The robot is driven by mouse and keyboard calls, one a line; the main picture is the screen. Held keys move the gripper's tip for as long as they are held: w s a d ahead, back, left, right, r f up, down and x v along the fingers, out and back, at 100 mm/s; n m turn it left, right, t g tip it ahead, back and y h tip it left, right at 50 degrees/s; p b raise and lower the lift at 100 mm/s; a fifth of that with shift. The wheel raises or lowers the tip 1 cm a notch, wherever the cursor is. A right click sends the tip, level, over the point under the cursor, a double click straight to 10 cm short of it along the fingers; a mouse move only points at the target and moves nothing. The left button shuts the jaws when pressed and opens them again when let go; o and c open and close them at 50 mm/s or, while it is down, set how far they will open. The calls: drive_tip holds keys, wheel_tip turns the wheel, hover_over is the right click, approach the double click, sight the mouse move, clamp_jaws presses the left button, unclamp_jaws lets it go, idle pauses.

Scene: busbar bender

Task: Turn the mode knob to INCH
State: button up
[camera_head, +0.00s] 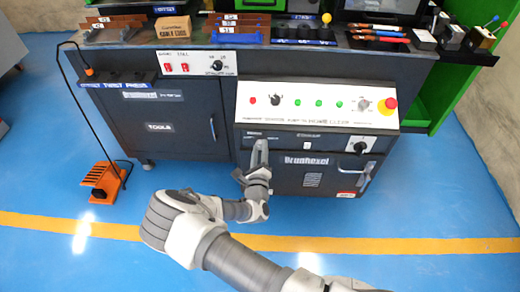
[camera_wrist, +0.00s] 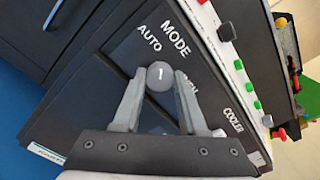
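The mode knob (camera_wrist: 160,77) is a round grey knob with a short white mark, on a dark panel in the wrist view. The words MODE (camera_wrist: 175,40) and AUTO (camera_wrist: 149,38) are printed above it. Another label (camera_wrist: 188,94) to its right is partly hidden by a finger, so I cannot read it in full. My gripper (camera_wrist: 160,74) is open, with one finger on each side of the knob and apparently small gaps; contact is unclear. In the head view my gripper (camera_head: 261,146) is at the machine's dark front, and the knob is hidden there.
The white sloped control panel (camera_head: 325,117) above carries lights, buttons and a red emergency stop (camera_head: 387,105). A black rotary switch (camera_head: 360,147) is to the right on the front. An orange pedal (camera_head: 103,180) lies on the blue floor at left.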

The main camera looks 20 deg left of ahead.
clamp_jaws()
drive_tip(key=shift+m+p, duration=0.3)
drive_tip(key=shift+r+m+p, duration=0.2)
drive_tip(key=shift+m+p, duration=0.6)
drive_tip(key=shift+p, duration=0.2)
drive_tip(key=m+p, duration=0.4)
drive_tip(key=m, duration=0.1)
drive_tip(key=shift+f, duration=0.1)
drive_tip(key=m+p, duration=0.2)
drive_tip(key=m, duration=0.3)
drive_tip(key=shift+m, duration=0.4)
drive_tip(key=m+p, duration=0.2)
drive_tip(key=m, duration=0.2)
drive_tip(key=shift+f+m, duration=0.15)
drive_tip(key=shift+m, duration=0.25)
